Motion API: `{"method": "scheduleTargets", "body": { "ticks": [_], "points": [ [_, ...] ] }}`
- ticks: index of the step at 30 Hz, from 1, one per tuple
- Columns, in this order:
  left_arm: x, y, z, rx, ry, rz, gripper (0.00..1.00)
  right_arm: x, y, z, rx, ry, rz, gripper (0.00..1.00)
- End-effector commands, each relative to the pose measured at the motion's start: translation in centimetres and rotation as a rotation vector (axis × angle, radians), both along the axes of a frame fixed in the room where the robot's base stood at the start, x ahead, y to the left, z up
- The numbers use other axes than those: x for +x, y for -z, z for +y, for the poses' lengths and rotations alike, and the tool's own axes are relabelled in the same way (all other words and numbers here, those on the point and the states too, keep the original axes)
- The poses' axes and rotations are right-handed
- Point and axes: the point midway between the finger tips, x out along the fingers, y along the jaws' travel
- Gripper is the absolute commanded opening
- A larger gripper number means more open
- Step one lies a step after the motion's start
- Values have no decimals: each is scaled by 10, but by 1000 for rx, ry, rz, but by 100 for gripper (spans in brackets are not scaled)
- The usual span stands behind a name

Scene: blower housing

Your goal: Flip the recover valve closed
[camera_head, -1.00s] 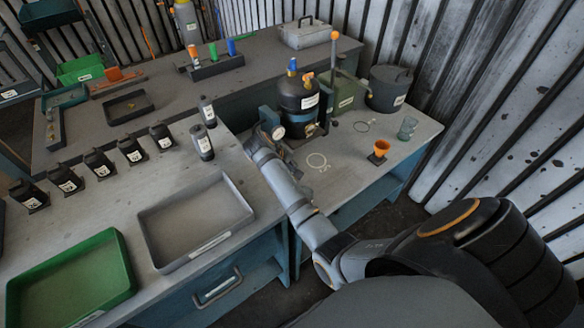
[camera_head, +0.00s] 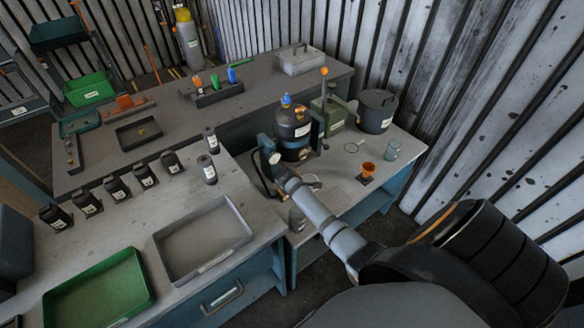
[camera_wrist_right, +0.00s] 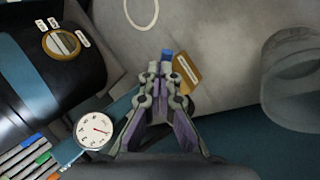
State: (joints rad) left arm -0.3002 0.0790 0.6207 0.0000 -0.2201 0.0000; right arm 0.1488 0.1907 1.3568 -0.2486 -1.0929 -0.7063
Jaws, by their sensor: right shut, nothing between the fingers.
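A black tank (camera_head: 292,130) with a white label and blue and orange fittings on top stands on the right bench. A blue stand with a round gauge (camera_head: 268,151) is at its left. The gauge also shows in the right wrist view (camera_wrist_right: 93,130). My right arm reaches toward the tank's foot. Its gripper (camera_wrist_right: 164,80) is shut and empty in the right wrist view. A small blue tip (camera_wrist_right: 167,55) and a tan plate (camera_wrist_right: 186,74) show just past the fingertips; I cannot tell contact. I cannot make out for certain which part is the recover valve. My left gripper is not in view.
A small dark bottle (camera_head: 296,219) stands near the arm. A grey tray (camera_head: 203,240) and green tray (camera_head: 98,290) lie at left.

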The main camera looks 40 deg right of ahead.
Motion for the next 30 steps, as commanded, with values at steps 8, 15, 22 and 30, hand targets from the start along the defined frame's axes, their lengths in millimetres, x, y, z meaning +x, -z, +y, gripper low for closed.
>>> {"method": "scheduleTargets", "body": {
  "ticks": [8, 15, 22, 30],
  "points": [
    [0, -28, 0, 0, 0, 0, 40, 5, -3, -13, -1, -260, 1, 0],
    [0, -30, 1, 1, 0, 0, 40, 12, 1, -20, 1, -473, -1, 0],
    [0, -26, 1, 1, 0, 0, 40, 19, 2, -24, 0, -577, 0, 0],
    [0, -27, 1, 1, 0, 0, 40, 18, 1, -23, 1, -575, 1, 0]
  ]
}}
